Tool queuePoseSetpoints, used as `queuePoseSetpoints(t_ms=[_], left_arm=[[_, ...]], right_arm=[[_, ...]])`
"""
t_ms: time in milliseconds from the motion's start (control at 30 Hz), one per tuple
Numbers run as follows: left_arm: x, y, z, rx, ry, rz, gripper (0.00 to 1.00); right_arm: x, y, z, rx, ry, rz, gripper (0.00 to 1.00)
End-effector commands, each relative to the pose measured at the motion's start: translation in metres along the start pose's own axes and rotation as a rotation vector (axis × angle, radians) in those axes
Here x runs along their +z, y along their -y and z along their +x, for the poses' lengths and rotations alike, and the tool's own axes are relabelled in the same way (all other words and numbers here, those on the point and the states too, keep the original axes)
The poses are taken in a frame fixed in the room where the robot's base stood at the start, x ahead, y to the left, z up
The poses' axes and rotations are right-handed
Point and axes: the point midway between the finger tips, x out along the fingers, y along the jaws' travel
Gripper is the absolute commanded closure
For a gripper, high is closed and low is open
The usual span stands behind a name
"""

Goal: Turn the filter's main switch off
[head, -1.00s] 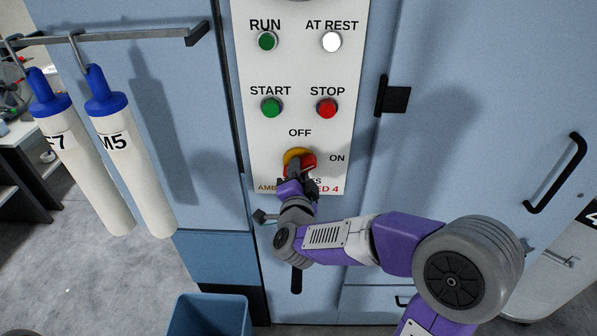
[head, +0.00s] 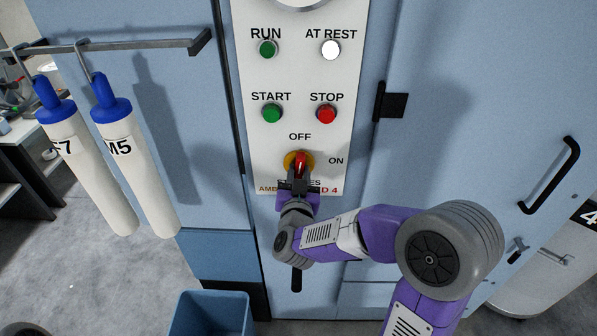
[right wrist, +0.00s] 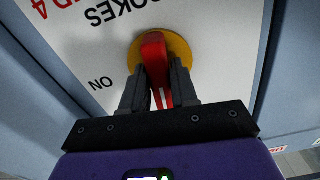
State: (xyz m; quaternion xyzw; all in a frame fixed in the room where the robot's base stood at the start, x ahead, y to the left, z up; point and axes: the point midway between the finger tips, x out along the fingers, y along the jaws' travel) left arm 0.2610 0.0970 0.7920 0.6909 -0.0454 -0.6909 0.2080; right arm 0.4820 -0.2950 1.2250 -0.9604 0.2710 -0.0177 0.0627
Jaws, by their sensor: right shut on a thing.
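The main switch is a red handle (head: 301,160) on a round yellow plate (head: 288,161), low on the white control panel (head: 298,73). The OFF mark is above it and the ON mark is to its right. The handle stands upright in the head view, its top towards OFF. My right gripper (head: 299,182) comes from below and is shut on the handle. In the right wrist view the two dark fingers (right wrist: 160,88) lie on either side of the red handle (right wrist: 154,52). Fingers and gripper hide the handle's lower part. My left gripper is not in view.
START (head: 271,113) and STOP (head: 326,114) buttons sit above the switch, with RUN and AT REST lamps higher. A black latch (head: 393,105) sticks out at the right. White filter tubes (head: 140,180) hang at the left. A blue bin (head: 209,318) stands below.

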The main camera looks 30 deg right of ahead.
Motion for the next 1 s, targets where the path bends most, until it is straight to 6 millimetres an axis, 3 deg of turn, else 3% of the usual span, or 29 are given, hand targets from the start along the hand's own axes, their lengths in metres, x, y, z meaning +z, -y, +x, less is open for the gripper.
queuePoseSetpoints(t_ms=[300, 867, 900, 1000], left_arm=[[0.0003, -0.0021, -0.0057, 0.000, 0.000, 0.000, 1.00], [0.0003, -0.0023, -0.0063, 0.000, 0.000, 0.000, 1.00], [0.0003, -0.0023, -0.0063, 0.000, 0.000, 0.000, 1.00], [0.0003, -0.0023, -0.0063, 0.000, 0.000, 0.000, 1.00]], right_arm=[[-0.0001, 0.0001, -0.0002, 0.000, 0.001, -0.122, 1.00], [0.0005, -0.0001, -0.0002, 0.000, 0.001, -0.149, 1.00], [0.0005, -0.0001, -0.0002, 0.000, 0.001, -0.149, 0.66], [0.0005, -0.0001, -0.0001, 0.000, 0.001, -0.148, 0.51]])
